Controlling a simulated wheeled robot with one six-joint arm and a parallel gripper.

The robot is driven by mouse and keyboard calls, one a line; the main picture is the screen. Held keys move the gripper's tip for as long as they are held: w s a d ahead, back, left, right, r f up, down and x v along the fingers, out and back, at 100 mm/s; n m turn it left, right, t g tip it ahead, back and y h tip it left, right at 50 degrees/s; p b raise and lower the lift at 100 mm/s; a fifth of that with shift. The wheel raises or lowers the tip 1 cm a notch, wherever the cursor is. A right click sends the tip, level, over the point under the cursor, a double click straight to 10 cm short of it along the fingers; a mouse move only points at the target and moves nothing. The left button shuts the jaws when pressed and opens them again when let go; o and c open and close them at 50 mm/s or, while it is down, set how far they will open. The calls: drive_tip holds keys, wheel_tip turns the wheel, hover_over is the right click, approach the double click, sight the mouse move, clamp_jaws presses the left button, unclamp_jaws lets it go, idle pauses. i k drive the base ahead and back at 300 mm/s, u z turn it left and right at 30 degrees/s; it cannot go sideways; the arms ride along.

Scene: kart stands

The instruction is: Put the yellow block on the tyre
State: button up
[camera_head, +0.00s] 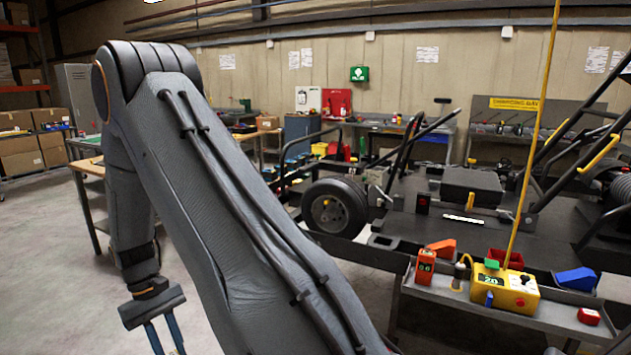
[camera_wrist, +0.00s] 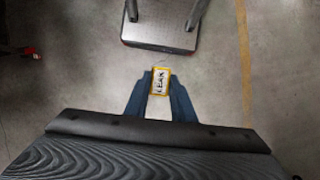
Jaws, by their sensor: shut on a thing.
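My gripper (camera_wrist: 160,90) is shut on the yellow block (camera_wrist: 154,82) in the wrist view. The block is small and flat with a yellow edge and a pale face with dark lettering, held between the dark blue fingers above the concrete floor. In the head view my gripper (camera_head: 165,338) hangs at the lower left, its fingertips and the block cut off by the bottom edge. The black tyre (camera_head: 335,207) is on the kart's near side, upright on its wheel, right of my arm and well away from my gripper. Its top is in view.
A grey tray (camera_head: 450,292) in front of the kart holds a yellow device (camera_head: 507,290), an orange meter (camera_head: 425,267) and a blue wedge (camera_head: 577,279). A yellow pole rises there. A workbench (camera_head: 90,166) stands at the left. A grey plate (camera_wrist: 160,36) is ahead in the wrist view.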

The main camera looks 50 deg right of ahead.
sight(335, 177)
drive_tip(key=i, duration=2.4)
drive_tip(key=z, duration=3)
